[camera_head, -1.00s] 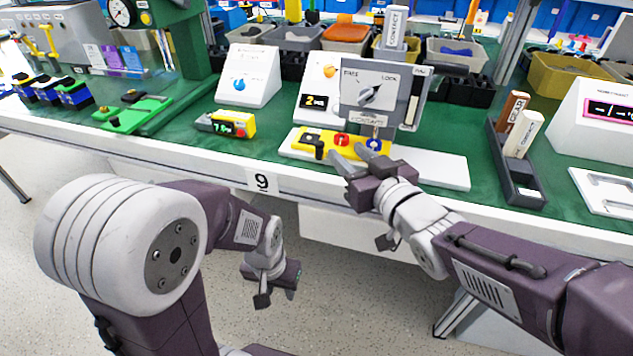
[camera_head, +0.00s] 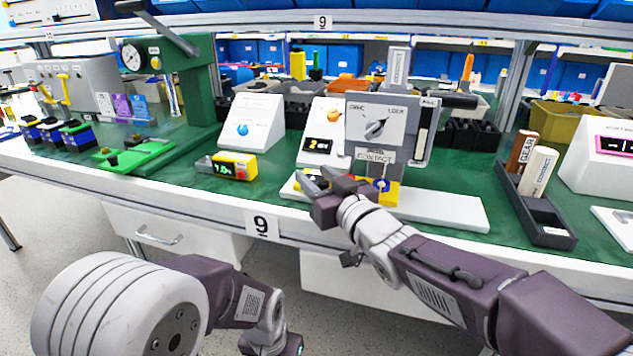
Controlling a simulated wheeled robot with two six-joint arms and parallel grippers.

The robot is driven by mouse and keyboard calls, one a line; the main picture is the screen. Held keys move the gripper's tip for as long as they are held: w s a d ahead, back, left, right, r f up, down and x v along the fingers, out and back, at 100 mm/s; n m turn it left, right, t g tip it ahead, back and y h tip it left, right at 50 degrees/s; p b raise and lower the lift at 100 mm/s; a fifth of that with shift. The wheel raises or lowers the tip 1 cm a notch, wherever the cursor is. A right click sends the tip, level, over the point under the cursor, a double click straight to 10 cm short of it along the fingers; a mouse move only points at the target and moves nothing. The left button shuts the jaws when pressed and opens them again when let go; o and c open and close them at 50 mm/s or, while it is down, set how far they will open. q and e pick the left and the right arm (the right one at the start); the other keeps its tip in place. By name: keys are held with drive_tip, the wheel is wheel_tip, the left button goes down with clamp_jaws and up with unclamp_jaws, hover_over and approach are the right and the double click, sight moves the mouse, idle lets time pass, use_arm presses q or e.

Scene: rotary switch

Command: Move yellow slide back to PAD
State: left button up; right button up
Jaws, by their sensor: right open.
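The yellow slide (camera_head: 391,195) lies on a long white base board (camera_head: 445,212) at the front of the green bench. A blue round mark shows on its right part; its left part is mostly hidden by my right gripper (camera_head: 318,179). I cannot read a PAD label. My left gripper (camera_head: 275,345) hangs low at the bottom edge, partly cut off.
A white box with a yellow display (camera_head: 322,143) stands behind the gripper. A yellow-ended timer (camera_head: 236,167) lies to the left. A dark tray (camera_head: 545,218) holding GEAR and CONTACT blocks is at right. The board's right part is bare.

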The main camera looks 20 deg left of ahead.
clamp_jaws()
idle(1.4)
